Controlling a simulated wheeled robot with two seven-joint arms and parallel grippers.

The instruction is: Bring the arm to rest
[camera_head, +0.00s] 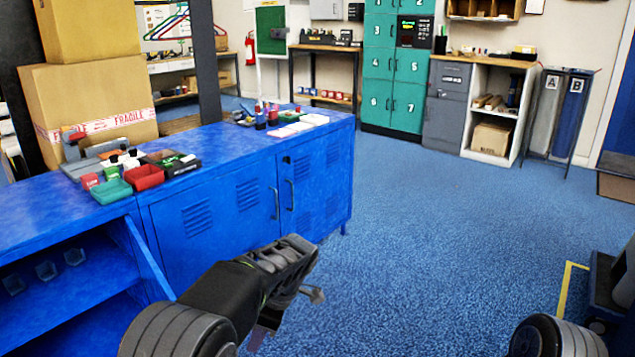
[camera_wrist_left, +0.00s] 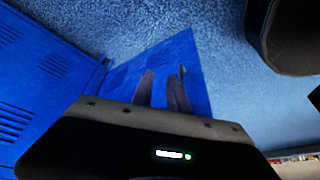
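My left arm (camera_head: 225,300) reaches in from the bottom of the head view, in front of the blue cabinet (camera_head: 190,235). Its gripper (camera_head: 287,312) hangs low at the arm's end, partly hidden by the wrist. In the left wrist view the two fingers (camera_wrist_left: 162,90) stand apart with nothing between them. Behind them is a blue panel (camera_wrist_left: 205,95) with a handle; I cannot tell how far off it is. My right arm (camera_head: 560,338) shows only as a rounded link at the bottom right; its gripper is out of view.
An open cabinet door (camera_head: 150,262) stands out at the left, beside a shelf compartment (camera_head: 70,300) with small cups. Bins (camera_head: 144,178), tools and cartons (camera_head: 90,105) crowd the cabinet top. Teal lockers (camera_head: 392,75) stand behind.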

